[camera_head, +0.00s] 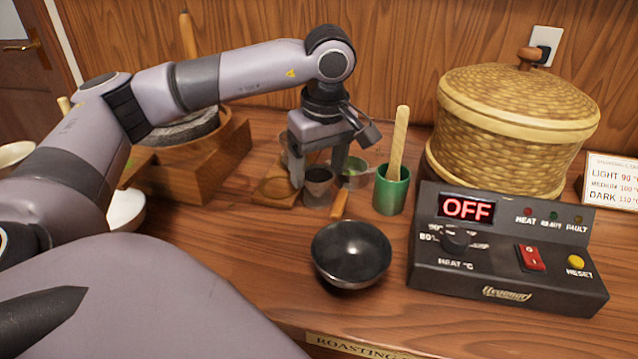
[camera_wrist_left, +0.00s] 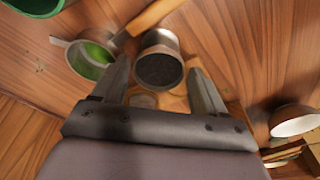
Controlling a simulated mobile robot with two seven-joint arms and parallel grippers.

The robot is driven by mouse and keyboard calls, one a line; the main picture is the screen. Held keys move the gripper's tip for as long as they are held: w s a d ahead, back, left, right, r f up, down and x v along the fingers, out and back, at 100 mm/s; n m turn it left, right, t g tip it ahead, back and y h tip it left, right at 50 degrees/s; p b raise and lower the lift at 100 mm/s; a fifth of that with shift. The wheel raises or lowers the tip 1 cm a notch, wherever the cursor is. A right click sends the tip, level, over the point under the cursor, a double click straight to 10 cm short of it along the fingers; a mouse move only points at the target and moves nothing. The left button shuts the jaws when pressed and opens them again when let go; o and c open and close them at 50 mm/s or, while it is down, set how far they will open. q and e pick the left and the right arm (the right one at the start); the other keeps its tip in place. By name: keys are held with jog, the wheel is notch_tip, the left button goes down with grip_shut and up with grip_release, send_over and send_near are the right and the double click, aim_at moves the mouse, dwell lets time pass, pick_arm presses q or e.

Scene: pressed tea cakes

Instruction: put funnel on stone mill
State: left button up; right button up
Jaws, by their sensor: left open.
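The stone mill (camera_head: 185,128) is a grey round stone in a wooden box frame (camera_head: 200,165), partly hidden behind my left arm. A small grey metal cup (camera_head: 318,185) with dark granular contents stands on the table; it also shows in the left wrist view (camera_wrist_left: 160,68). I cannot tell whether this is the funnel, and no other funnel shape shows clearly. My left gripper (camera_head: 322,180) points down with its fingers open around or just above the cup. In the left wrist view the fingers (camera_wrist_left: 162,80) are apart, with the cup between and beyond them. My right gripper is not in view.
A green cup (camera_head: 391,192) with a wooden stick and a small cup of green powder (camera_wrist_left: 92,55) stand close by. A dark bowl (camera_head: 350,262) is in front. A control box (camera_head: 508,270) and lidded basket (camera_head: 515,120) are on the right. A white bowl (camera_head: 126,212) is left.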

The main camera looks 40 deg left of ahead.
pick_arm(q)
notch_tip(320, 180, down, 2)
jog(key=shift+a+f, duration=0.15)
jog(key=shift+f, duration=0.1)
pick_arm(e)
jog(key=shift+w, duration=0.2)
pick_arm(q)
jog(key=shift+w, duration=0.1)
jog(key=c, duration=0.9)
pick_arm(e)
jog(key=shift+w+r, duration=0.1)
pick_arm(q)
jog(key=shift+r, duration=0.15)
notch_tip(320, 180, up, 12)
jog(key=p, duration=0.2)
notch_tip(320, 180, up, 8)
jog(key=p, duration=0.4)
send_over(318, 173)
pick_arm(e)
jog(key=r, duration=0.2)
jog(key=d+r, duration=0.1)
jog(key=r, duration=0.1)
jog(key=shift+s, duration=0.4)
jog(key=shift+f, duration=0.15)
